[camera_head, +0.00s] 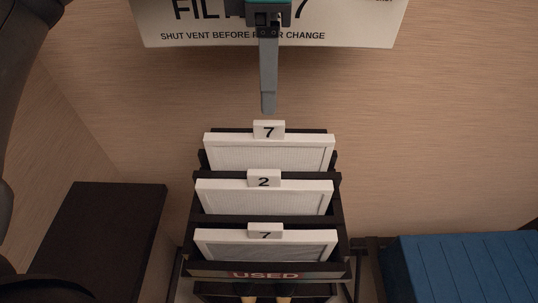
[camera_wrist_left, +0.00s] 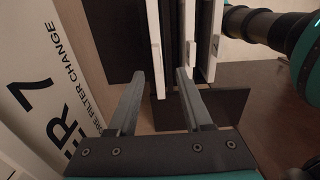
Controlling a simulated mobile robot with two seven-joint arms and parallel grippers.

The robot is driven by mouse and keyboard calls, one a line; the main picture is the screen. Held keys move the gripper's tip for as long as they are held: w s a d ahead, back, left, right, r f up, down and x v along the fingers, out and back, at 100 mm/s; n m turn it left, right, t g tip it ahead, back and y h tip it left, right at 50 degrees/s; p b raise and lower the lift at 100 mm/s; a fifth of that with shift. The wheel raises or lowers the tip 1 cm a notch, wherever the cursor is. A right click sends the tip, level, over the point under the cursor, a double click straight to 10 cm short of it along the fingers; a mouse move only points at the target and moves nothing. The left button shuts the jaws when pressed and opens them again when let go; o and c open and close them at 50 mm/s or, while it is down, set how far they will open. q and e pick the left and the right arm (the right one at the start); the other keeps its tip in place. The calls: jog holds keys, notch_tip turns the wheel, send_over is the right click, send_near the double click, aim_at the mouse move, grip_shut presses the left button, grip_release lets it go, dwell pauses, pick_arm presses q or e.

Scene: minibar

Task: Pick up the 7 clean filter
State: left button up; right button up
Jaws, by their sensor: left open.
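A dark rack (camera_head: 337,213) holds three white-framed filters standing one behind another. The back one is the 7 filter (camera_head: 268,152), the middle one the 2 filter (camera_head: 263,198), the front one another 7 filter (camera_head: 265,244). The front 7 filter stands behind a USED label (camera_head: 265,275). My left gripper (camera_head: 268,108) points down just above and behind the back 7 filter's tab. In the left wrist view its fingers (camera_wrist_left: 160,73) are apart and empty, with a white filter edge (camera_wrist_left: 156,45) lying beyond them, between the tips in the picture. My right gripper is not in view.
A sign reading 7 and SHUT VENT BEFORE FILTER CHANGE (camera_head: 190,36) is behind my left gripper. A dark box (camera_head: 100,235) stands left of the rack. A blue slatted surface (camera_head: 465,268) lies to the right.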

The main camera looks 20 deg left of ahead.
aim_at(269, 122)
pick_arm(q)
jog(key=f, duration=0.7)
jog(key=shift+w+f+p, duration=0.25)
jog(key=shift+f+p, duration=0.05)
jog(key=shift+p, duration=0.05)
grip_shut()
dwell(1.1)
